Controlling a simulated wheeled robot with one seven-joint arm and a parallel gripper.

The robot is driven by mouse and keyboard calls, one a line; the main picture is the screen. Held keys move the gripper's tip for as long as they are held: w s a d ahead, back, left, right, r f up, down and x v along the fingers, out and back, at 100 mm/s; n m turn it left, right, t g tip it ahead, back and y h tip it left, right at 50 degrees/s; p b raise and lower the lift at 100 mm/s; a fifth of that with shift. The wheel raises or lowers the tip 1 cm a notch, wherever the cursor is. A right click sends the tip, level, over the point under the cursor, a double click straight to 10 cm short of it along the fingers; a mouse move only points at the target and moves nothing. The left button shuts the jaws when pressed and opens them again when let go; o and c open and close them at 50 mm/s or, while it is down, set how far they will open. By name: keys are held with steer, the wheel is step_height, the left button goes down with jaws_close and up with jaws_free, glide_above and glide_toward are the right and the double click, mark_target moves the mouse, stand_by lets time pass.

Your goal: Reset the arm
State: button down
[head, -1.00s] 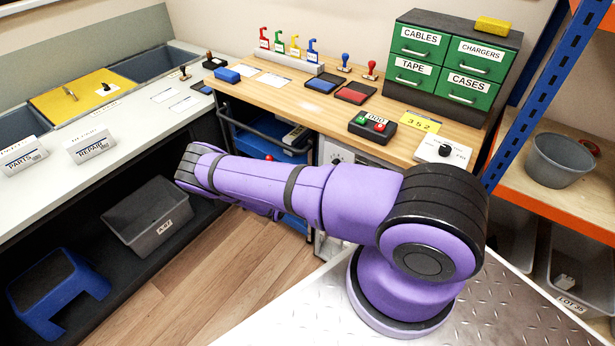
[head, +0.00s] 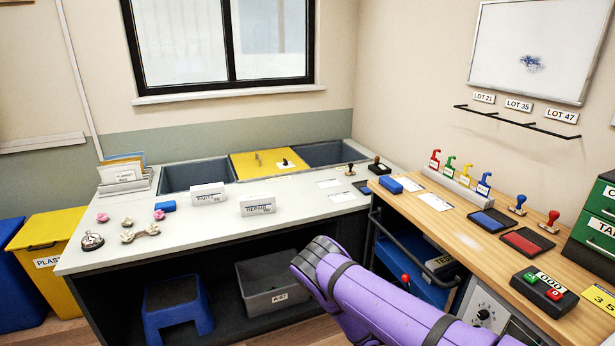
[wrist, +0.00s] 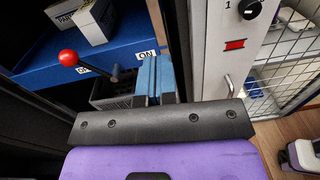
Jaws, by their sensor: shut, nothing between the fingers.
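My purple arm reaches in from the lower right in the head view, ending low in front of the benches. My gripper (wrist: 154,80) shows in the wrist view with its two blue fingers together and nothing between them. In the head view the fingers are hidden. Beyond the fingers in the wrist view are a blue shelf (wrist: 40,72) with an ON label and a lever with a red knob (wrist: 68,58). My gripper appears apart from both, though the exact gap is hard to tell.
The grey bench (head: 110,245) holds PARTS (head: 207,194) and REPAIR (head: 258,206) boxes. Under it are a blue stool (head: 178,305) and a grey crate (head: 272,288). The wooden bench (head: 462,240) holds stamps, ink pads and a counter box (head: 544,290). A white panel (wrist: 213,60) stands right of my fingers.

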steer(key=a+r+m+g+y, duration=0.2)
steer(key=r+m+g+y, duration=0.3)
steer(key=r, duration=1.2)
steer(key=a+r+m+g+y, duration=0.2)
steer(key=r+m, duration=0.6)
steer(key=r, duration=0.9)
steer(key=s+a+r+m+t+y, duration=0.1)
steer(key=s+r+m+t+y, duration=0.2)
steer(key=s+r, duration=0.7)
steer(key=s+r+m+y, duration=0.2)
steer(key=s+r+y, duration=0.3)
steer(key=r, duration=0.9)
steer(key=s+a+r+m+t+y, duration=0.1)
steer(key=s+r+t, duration=0.1)
steer(key=s, duration=0.6)
steer(key=s+a+r+m+t+y, duration=0.1)
steer(key=s+r, duration=0.3)
steer(key=s, duration=0.5)
steer(key=shift+a+m+t, duration=0.3)
steer(key=shift+a+t, duration=0.4)
steer(key=shift+t, duration=0.1)
